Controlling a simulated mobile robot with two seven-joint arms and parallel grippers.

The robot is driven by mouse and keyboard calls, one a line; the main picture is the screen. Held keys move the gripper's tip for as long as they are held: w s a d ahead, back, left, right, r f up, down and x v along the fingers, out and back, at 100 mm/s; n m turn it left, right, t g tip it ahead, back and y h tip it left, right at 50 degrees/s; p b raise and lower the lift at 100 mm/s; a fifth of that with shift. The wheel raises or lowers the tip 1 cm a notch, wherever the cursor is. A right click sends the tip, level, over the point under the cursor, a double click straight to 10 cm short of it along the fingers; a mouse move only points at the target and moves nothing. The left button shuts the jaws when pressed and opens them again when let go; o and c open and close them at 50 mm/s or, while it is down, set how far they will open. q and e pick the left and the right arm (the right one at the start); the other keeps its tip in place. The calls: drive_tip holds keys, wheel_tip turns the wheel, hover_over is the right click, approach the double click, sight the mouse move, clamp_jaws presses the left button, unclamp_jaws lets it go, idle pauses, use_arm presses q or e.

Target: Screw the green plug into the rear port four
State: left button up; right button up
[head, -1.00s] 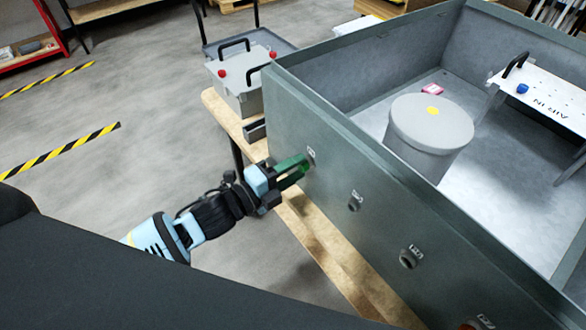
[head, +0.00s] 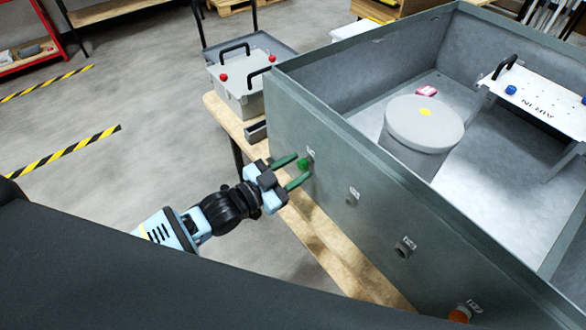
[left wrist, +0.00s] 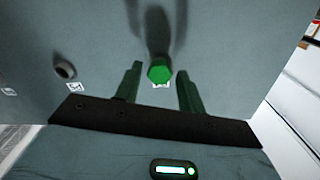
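The green plug (head: 304,163) sits at the leftmost port on the outer wall of the grey metal housing (head: 350,172). Its hexagonal head faces the camera in the left wrist view (left wrist: 159,71). My left gripper (head: 296,170) is open, with its green fingers on either side of the plug and apart from it. In the left wrist view the fingers (left wrist: 160,88) stand clear to the left and right of the head. The plug hides the port itself, so how deep it sits cannot be told. My right gripper is not in view.
More ports line the same wall: one (head: 352,198), another (head: 403,248), and one with an orange plug (head: 460,314). A grey cylinder (head: 423,125) and a white panel (head: 540,95) stand inside the housing. A grey box (head: 240,84) with handles is behind.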

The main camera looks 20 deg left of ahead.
use_arm(q)
drive_tip(key=n, duration=0.3)
drive_tip(key=shift+f+n, duration=0.1)
drive_tip(key=shift+n, duration=0.3)
drive_tip(key=n, duration=0.5)
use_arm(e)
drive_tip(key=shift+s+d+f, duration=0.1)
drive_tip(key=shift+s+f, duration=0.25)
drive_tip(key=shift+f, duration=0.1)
use_arm(q)
drive_tip(key=shift+c, duration=0.5)
clamp_jaws()
drive_tip(key=m, duration=0.4)
drive_tip(key=shift+r, duration=0.2)
drive_tip(key=m, duration=0.3)
drive_tip(key=shift+f+m+p, duration=0.15)
drive_tip(key=shift+m+p, duration=0.15)
drive_tip(key=shift+m, duration=0.1)
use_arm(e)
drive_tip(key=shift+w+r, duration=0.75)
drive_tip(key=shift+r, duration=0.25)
